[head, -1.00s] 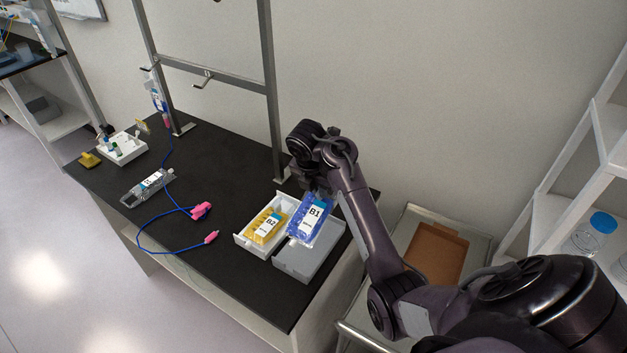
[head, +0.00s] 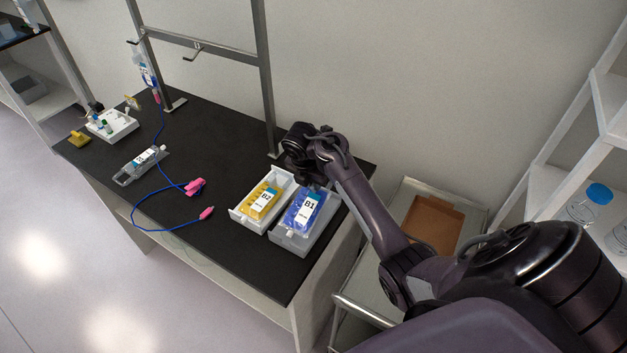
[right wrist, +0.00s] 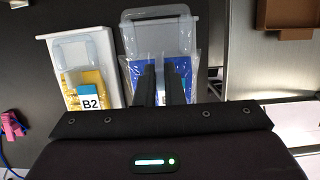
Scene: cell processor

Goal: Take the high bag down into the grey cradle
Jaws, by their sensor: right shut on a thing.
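The blue bag labelled B1 (head: 305,211) lies in or just above the grey cradle (head: 312,245) on the black bench. My right gripper (head: 302,180) is shut on the top end of this bag. In the right wrist view its two dark fingers (right wrist: 160,85) reach over the blue bag (right wrist: 180,70), whose clear end lies over the grey cradle (right wrist: 185,30). I cannot tell whether the bag rests fully on the cradle floor. My left gripper is not in view.
A white cradle (head: 244,219) with a yellow bag B2 (head: 262,201) stands directly left of the grey one. A metal rack (head: 262,75) with hooks rises behind. A small bag hangs at its left post (head: 148,77). Blue tubing (head: 140,203) with pink clamps lies on the bench.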

